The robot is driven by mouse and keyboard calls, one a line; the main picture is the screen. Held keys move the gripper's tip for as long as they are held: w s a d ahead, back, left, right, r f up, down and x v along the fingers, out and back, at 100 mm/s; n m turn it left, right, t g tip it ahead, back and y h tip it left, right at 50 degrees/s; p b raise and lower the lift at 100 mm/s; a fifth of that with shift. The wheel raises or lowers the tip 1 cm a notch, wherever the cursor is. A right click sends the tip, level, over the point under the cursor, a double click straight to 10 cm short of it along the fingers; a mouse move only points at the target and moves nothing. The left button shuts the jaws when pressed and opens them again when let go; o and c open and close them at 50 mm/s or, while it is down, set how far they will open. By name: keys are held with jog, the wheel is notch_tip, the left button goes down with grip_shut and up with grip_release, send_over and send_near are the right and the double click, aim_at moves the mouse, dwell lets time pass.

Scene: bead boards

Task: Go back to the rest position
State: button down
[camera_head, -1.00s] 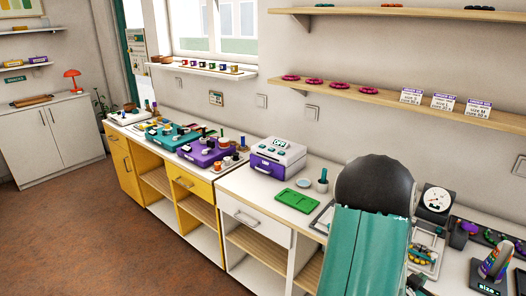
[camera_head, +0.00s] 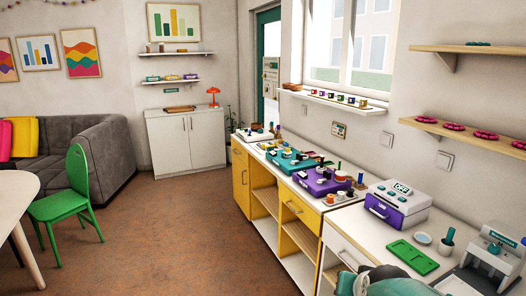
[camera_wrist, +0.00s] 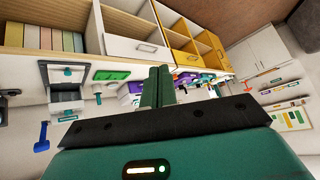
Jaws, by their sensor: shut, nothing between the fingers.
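My gripper (camera_wrist: 158,86) shows in the wrist view with its two green fingers together and nothing between them. It is held in the air, apart from the counter, with the workbench and shelves behind it. In the head view only a green part of my arm shows at the bottom edge, and the gripper itself is not seen there.
The counter holds a green tray (camera_head: 412,257), a white and purple box (camera_head: 396,205), a purple case (camera_head: 322,181) and a teal case (camera_head: 291,159). A green chair (camera_head: 70,200) and a white table (camera_head: 14,190) stand at left. The brown floor (camera_head: 170,240) between is clear.

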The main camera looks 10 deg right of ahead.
jog(key=s+a+r+n+g+y, duration=0.1)
jog(key=s+a+r+n, duration=0.1)
jog(key=s+a, duration=0.3)
jog(key=s+a+r+n+g+y, duration=0.1)
jog(key=s+a+r+n, duration=0.2)
jog(key=a, duration=0.6)
jog(key=shift+s+a+n, duration=0.4)
jog(key=shift+s+n, duration=0.1)
jog(key=shift+s, duration=0.5)
jog(key=shift+d+r, duration=0.1)
jog(key=shift+d, duration=0.05)
